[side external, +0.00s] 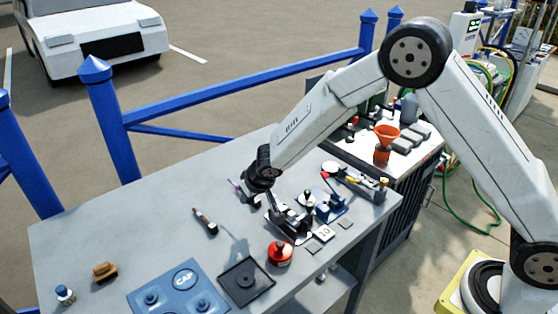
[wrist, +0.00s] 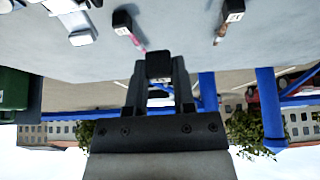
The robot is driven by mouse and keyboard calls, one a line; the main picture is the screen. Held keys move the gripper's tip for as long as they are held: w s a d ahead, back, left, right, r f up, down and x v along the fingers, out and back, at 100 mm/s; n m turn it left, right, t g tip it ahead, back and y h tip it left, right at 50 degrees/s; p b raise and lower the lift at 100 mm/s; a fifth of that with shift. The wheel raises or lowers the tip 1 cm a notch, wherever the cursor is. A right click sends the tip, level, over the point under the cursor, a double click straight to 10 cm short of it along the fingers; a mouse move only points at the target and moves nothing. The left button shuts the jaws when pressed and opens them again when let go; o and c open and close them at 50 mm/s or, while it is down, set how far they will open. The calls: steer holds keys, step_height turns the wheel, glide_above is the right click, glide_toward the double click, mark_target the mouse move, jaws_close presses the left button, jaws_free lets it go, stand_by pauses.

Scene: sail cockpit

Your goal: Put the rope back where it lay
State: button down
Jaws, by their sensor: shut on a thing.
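I cannot clearly make out a rope in either view. My gripper (side external: 270,199) is low over the grey worktable (side external: 150,235), behind a black and silver fitting (side external: 290,221). In the wrist view my gripper (wrist: 158,72) is shut on a small dark block-like thing (wrist: 158,62), too dark to identify. A slim pinkish tool with a black labelled end (wrist: 122,20) lies just beyond the fingertips; it shows left of my gripper in the side view (side external: 236,190). Whether the fingertips touch the fitting is hidden.
A dark-and-brown tool (side external: 205,222), a red pot (side external: 280,254), a black tray (side external: 246,283), a blue CAP panel (side external: 180,291) and a brown brush (side external: 104,271) lie on the table. A blue fitting (side external: 328,206) is at right. The left-back tabletop is clear; blue railings (side external: 240,90) stand behind.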

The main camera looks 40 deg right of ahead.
glide_above(241, 215)
steer(key=s, duration=0.1)
steer(key=shift+s+a+f, duration=0.1)
steer(key=shift+a+f, duration=0.05)
steer(key=shift+f, duration=2.05)
steer(key=shift+w+f, duration=0.25)
steer(key=shift+f, duration=1.55)
steer(key=shift+f, duration=0.3)
steer(key=shift+c, duration=2.2)
jaws_free()
steer(key=shift+s+f, duration=0.1)
steer(key=shift+f, duration=0.05)
steer(key=shift+s+f, duration=0.1)
steer(key=shift+d, duration=0.2)
